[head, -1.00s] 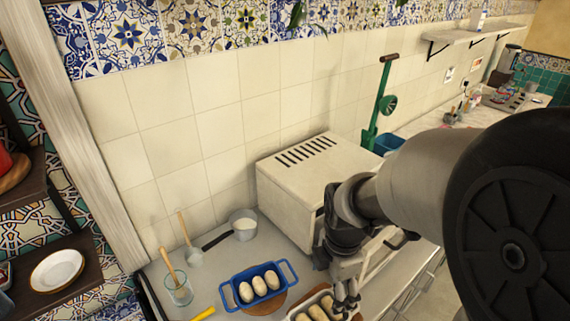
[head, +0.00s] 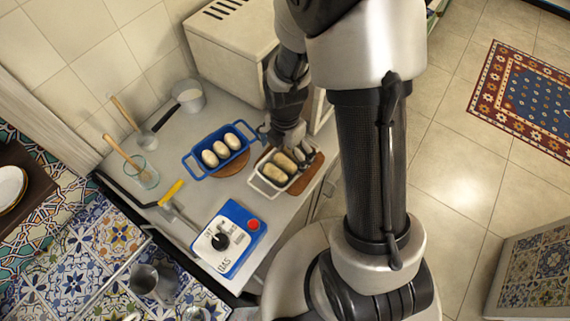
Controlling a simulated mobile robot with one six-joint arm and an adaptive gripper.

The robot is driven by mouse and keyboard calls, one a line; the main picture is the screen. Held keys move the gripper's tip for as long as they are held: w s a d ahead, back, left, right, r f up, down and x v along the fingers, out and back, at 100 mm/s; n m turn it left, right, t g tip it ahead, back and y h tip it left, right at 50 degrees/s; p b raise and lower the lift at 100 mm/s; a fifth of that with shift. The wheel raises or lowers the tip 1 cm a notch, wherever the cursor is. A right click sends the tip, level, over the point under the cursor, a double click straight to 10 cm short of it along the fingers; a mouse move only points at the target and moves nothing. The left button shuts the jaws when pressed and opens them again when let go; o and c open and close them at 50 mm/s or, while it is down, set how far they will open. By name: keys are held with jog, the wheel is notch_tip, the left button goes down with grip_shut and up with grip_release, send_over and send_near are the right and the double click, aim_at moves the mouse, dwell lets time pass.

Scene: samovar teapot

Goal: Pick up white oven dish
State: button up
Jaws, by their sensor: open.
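A blue dish (head: 198,170) with pale oval items stands just left. A white oven-like box (head: 225,42) is behind my arm.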

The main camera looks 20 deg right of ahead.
aim_at(285, 160)
jog(key=f+b, duration=0.2)
jog(key=f, duration=0.3)
jog(key=shift+w+f, duration=0.2)
jog(key=shift+c, duration=0.4)
jog(key=c, duration=1.1)
